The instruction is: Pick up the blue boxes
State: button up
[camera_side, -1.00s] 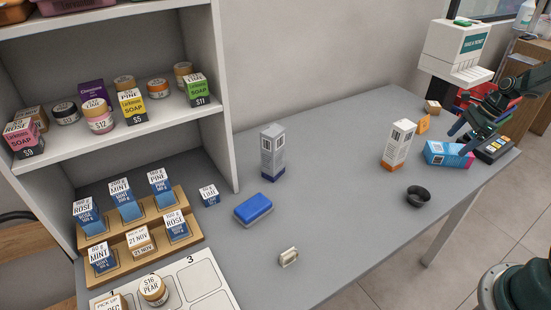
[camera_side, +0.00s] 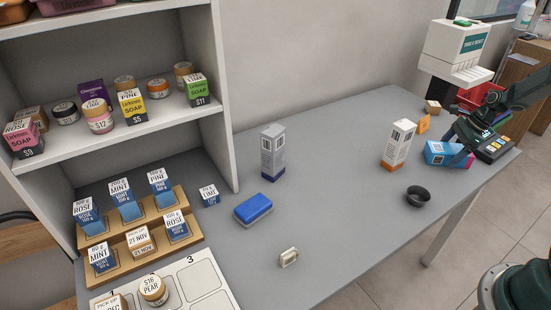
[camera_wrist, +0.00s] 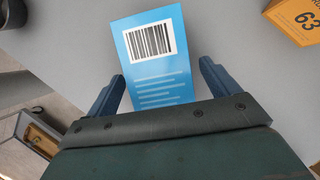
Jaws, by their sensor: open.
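A blue box (camera_side: 434,149) with a pinkish end lies at the right end of the grey counter. In the wrist view its blue face (camera_wrist: 160,75) with a barcode lies between my open fingers, with small gaps at both sides. My gripper (camera_wrist: 161,72) is open around the box; in the side view the gripper (camera_side: 462,147) partly hides it. A LIME box (camera_side: 210,195) stands on the counter beside the rack.
An orange-and-white carton (camera_side: 398,145) and a black bowl (camera_side: 417,196) stand left of my gripper. A card terminal (camera_side: 496,147) is close on its right. An orange sign (camera_side: 423,123) stands behind. A blue sponge-like block (camera_side: 253,208) lies mid-counter.

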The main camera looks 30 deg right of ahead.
aim_at(450, 148)
jog(key=c, duration=1.1)
jog(key=shift+c, duration=0.2)
jog(key=shift+r, duration=5.05)
